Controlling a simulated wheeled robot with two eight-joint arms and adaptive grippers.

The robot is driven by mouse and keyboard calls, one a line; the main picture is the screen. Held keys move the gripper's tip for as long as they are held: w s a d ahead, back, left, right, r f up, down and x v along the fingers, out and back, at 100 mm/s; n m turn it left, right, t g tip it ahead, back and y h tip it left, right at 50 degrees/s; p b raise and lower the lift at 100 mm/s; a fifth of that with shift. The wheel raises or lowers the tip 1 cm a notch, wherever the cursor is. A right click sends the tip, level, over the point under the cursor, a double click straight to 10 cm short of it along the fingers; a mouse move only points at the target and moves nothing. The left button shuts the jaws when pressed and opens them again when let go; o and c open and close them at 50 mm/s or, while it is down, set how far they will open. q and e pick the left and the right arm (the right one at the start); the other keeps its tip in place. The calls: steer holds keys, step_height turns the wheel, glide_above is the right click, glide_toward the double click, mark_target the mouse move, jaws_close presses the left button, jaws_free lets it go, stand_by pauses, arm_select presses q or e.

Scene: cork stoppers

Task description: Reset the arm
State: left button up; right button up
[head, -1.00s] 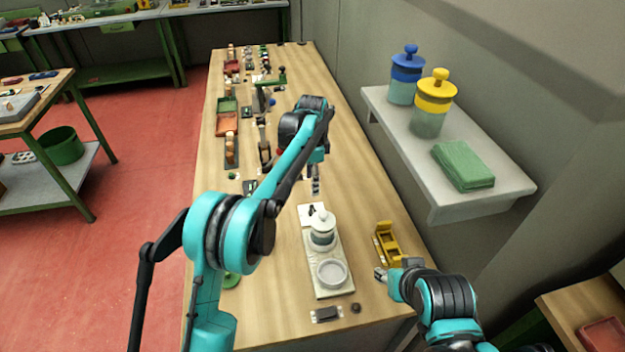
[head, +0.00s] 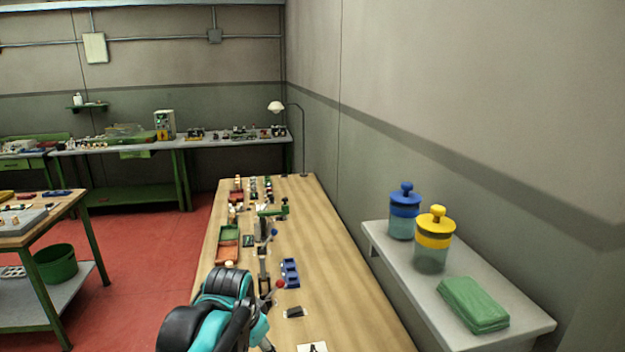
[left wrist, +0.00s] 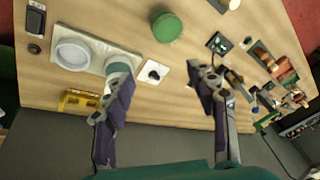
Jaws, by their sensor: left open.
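My left arm (head: 215,310) shows at the bottom edge of the head view, folded low over the near left side of the wooden bench (head: 340,300). Its gripper does not show there. In the left wrist view my left gripper (left wrist: 160,85) has its two dark fingers wide apart with nothing between them, above the bench. A white card with a dark piece (left wrist: 154,72) lies below, between the fingers. A pale tray (left wrist: 90,55) with a round dish (left wrist: 72,54) and a jar (left wrist: 118,70), partly hidden by a finger, is to the left. My right gripper is in neither view.
A green round thing (left wrist: 166,27) and a yellow holder (left wrist: 78,101) are on the bench. In the head view, a shelf (head: 385,258) on the right holds blue (head: 404,212) and yellow (head: 434,240) topped jars and a green cloth (head: 473,304). The bench's right side is clear.

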arm_select(q)
steer(key=s+a+f+n+t, duration=0.1)
steer(key=s+a+f+n, duration=0.1)
steer(key=s, duration=0.3)
steer(key=s+a+f+n+t, duration=0.1)
steer(key=s+f+n, duration=0.1)
steer(key=s, duration=0.3)
steer(key=s+a+f+n+t+b, duration=0.1)
steer(key=s+a+f+n, duration=0.1)
steer(key=s, duration=0.4)
step_height(320, 180, down, 2)
steer(key=shift+a+f+n, duration=0.1)
steer(key=shift+a+n, duration=0.2)
steer(key=shift+n, duration=0.2)
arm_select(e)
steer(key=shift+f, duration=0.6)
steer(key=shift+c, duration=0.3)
